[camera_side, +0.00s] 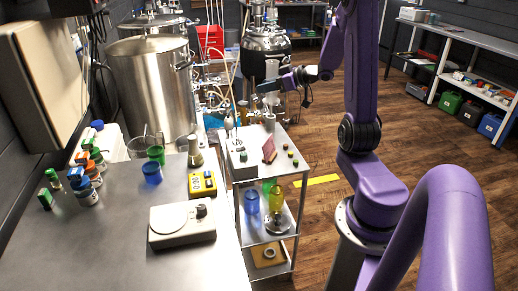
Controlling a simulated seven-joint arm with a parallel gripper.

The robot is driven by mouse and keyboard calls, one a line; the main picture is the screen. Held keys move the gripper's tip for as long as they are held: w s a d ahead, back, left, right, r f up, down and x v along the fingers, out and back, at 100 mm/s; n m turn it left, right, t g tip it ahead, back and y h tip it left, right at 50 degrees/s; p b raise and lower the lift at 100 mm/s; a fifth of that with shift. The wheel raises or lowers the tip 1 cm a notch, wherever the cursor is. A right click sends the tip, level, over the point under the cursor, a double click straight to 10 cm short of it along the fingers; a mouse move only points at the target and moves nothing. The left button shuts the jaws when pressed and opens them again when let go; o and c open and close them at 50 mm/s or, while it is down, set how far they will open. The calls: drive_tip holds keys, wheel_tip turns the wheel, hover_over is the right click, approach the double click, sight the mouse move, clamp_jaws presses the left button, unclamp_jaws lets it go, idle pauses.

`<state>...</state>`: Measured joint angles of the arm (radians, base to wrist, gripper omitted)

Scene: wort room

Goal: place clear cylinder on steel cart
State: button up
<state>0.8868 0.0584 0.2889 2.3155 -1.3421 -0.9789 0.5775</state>
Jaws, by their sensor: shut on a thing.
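My gripper (268,86) is above the far end of the steel cart (288,170), reaching in from the right. It is shut on the clear cylinder (272,68), a pale, upright, see-through shape whose upper part shows above the fingers. The fingers and the cluttered background make its lower end hard to make out, so I cannot tell how far it is from the cart top. The cart top holds a white device with a knob, a reddish block and several small green and orange caps.
A steel bench (110,235) at the left carries a scale (182,223), a yellow meter (202,184) and several bottles. The cart's lower shelf holds a blue cup (251,201) and a yellow-green bottle (276,197). Large steel vessels (150,85) and glassware stand behind.

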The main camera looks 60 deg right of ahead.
drive_tip(key=s+d+f, duration=0.1)
drive_tip(key=s+d, duration=0.3)
drive_tip(key=s, duration=0.1)
wheel_tip(320, 180, down, 9)
drive_tip(key=w+d+f, duration=0.2)
drive_tip(key=w+f, duration=0.1)
drive_tip(key=w+d+f, duration=0.3)
drive_tip(key=w, duration=0.1)
drive_tip(key=w+d+f, duration=0.3)
drive_tip(key=f, duration=0.1)
drive_tip(key=shift+w+d, duration=0.15)
drive_tip(key=shift+w, duration=0.25)
drive_tip(key=shift+w+d+f, duration=0.1)
drive_tip(key=shift+f, duration=0.15)
drive_tip(key=shift+w+d+f, duration=0.1)
drive_tip(key=shift+f, duration=1.5)
drive_tip(key=shift+f, duration=0.1)
drive_tip(key=o, duration=1.1)
